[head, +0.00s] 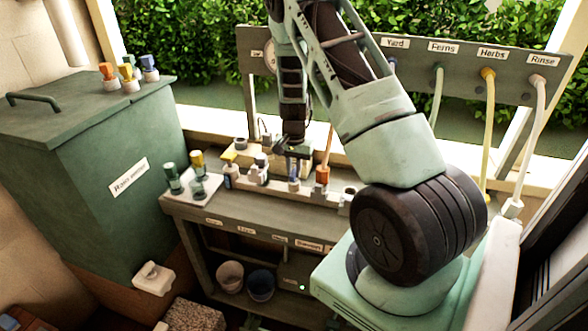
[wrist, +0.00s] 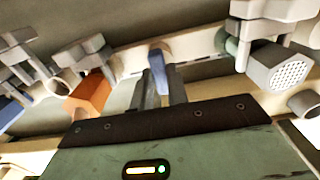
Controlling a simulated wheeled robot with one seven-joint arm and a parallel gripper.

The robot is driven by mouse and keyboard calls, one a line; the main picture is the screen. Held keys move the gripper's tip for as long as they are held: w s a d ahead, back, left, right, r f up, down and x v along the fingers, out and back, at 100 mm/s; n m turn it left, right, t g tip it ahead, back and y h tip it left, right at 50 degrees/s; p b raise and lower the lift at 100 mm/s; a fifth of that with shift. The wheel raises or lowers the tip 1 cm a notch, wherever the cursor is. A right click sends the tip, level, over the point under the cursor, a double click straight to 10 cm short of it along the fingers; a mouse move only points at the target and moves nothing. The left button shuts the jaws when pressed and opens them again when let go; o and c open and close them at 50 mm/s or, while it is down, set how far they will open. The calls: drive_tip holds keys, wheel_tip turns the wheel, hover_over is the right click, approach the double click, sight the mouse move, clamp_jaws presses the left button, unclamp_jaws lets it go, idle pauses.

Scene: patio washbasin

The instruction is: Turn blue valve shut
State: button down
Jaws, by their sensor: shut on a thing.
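The blue valve handle (wrist: 158,72) stands upright from a pale pipe rail, between my two fingers in the wrist view. My gripper (wrist: 162,88) is shut on this handle; the fingers sit on either side of it. The fingertips are too small to make out there. The lower part of the valve is hidden by the fingers in the wrist view.
An orange fitting (wrist: 90,92) is close beside the blue valve; it also shows in the head view (head: 322,174). A grey perforated nozzle (wrist: 277,68) is on the other side. Hoses hang from a labelled board (head: 420,68). A green bin (head: 120,150) stands left.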

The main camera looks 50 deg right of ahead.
sight(294, 171)
drive_tip(key=c, duration=1.4)
unclamp_jaws()
drive_tip(key=shift+r, duration=0.1)
wheel_tip(294, 171, up, 17)
drive_tip(key=shift+r+b, duration=0.15)
drive_tip(key=shift+b, duration=0.85)
